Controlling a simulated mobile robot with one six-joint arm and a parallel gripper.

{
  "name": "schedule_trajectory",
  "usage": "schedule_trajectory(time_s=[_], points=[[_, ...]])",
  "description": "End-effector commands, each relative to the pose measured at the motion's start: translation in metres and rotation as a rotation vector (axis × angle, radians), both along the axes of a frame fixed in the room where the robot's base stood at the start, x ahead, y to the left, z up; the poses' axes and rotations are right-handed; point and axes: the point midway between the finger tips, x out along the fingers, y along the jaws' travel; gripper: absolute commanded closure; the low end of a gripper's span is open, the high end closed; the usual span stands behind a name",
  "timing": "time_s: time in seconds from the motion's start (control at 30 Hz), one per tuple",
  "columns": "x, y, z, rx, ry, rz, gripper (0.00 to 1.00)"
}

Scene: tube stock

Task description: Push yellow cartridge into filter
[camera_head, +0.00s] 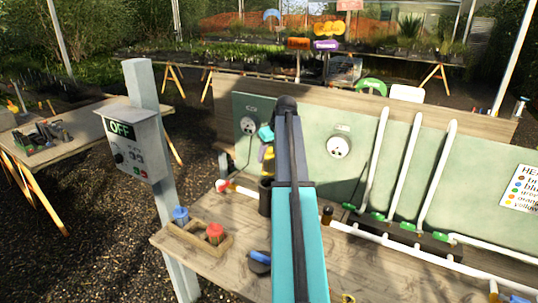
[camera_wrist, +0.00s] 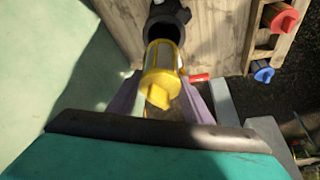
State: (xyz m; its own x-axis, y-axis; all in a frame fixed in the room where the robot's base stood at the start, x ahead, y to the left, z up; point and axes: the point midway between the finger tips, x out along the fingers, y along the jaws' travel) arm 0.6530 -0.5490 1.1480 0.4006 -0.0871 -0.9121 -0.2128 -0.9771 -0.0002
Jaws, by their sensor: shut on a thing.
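The yellow cartridge (camera_wrist: 161,86) has yellow end caps and a pale body. In the wrist view it sits between the two purple fingers of my gripper (camera_wrist: 160,92), which is shut on it. Its far end lines up with the dark round mouth of the black filter housing (camera_wrist: 182,16). I cannot tell whether that end has entered the mouth. In the head view the cartridge (camera_head: 268,153) shows partly behind my arm, above the black filter housing (camera_head: 265,197) on the wooden bench. My arm hides part of both.
A wooden rack (camera_head: 183,238) on the bench holds a blue cartridge (camera_head: 180,215) and a red cartridge (camera_head: 215,232). White pipes (camera_head: 407,165) with green fittings stand at the right. A post carries a control box (camera_head: 137,143) reading OFF. A green panel (camera_head: 310,120) stands behind the bench.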

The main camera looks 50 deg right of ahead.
Motion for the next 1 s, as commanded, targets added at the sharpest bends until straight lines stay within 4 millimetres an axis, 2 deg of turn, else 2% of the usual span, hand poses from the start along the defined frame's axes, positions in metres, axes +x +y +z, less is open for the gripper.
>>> schedule_trajectory(time_s=[0.37, 1.0], points=[[0.0, 0.0, -0.008, 0.0, 0.0, -0.001, 0.77], [-0.001, 0.0, -0.048, 0.0, 0.0, -0.002, 0.77]])
